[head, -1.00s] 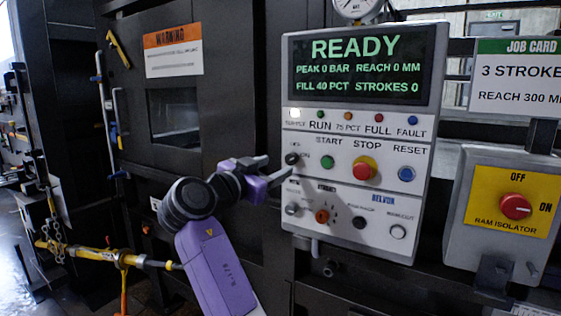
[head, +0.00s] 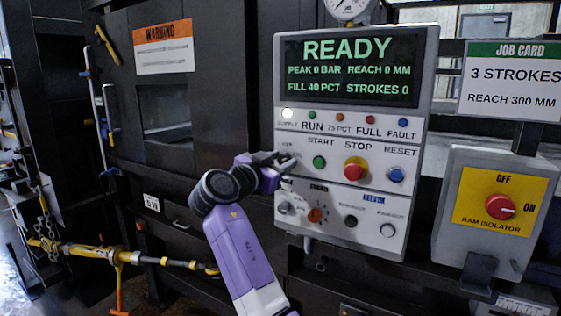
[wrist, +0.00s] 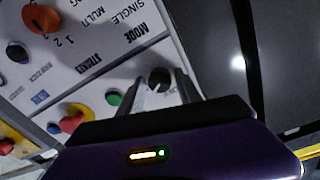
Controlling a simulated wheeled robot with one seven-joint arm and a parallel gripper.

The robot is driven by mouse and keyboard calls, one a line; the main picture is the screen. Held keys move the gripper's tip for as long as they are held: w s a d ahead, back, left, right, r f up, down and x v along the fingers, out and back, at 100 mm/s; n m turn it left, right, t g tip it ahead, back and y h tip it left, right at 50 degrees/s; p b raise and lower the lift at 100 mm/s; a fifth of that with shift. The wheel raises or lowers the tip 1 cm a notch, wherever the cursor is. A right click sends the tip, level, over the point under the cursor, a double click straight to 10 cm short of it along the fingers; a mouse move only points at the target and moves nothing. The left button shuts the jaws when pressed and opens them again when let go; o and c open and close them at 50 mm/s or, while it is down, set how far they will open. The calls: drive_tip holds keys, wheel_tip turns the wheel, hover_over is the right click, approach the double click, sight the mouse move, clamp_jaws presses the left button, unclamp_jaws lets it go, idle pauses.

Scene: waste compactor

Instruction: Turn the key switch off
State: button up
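The key switch is a small dark knob (wrist: 159,79) at the left of the grey control panel (head: 281,236), below the lit white supply lamp (head: 288,113). In the wrist view it sits between the fingertips of my gripper (wrist: 162,84). The fingers stand apart on either side of it, and I see no clear contact. In the head view my gripper (head: 289,161) covers the knob and part of its label, so I cannot read its position there. The panel display (head: 348,66) reads READY.
Close to the right are the green start button (head: 319,162), the red stop button (head: 355,170) and the blue reset button (head: 396,174). An orange selector (head: 315,215) sits below. A red ram isolator knob (head: 500,207) is on a separate box at right.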

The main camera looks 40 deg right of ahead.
clamp_jaws()
drive_tip(key=shift+n, duration=0.4)
drive_tip(key=shift+f+n+b, duration=0.1)
drive_tip(key=shift+n+b, duration=0.35)
drive_tip(key=shift+n, duration=0.45)
drive_tip(key=n, duration=0.3)
drive_tip(key=shift+n, duration=0.3)
drive_tip(key=n+p, duration=0.1)
drive_tip(key=n, duration=0.4)
drive_tip(key=shift+n+p, duration=0.3)
drive_tip(key=shift+n, duration=0.1)
drive_tip(key=shift+o, duration=1.9)
unclamp_jaws()
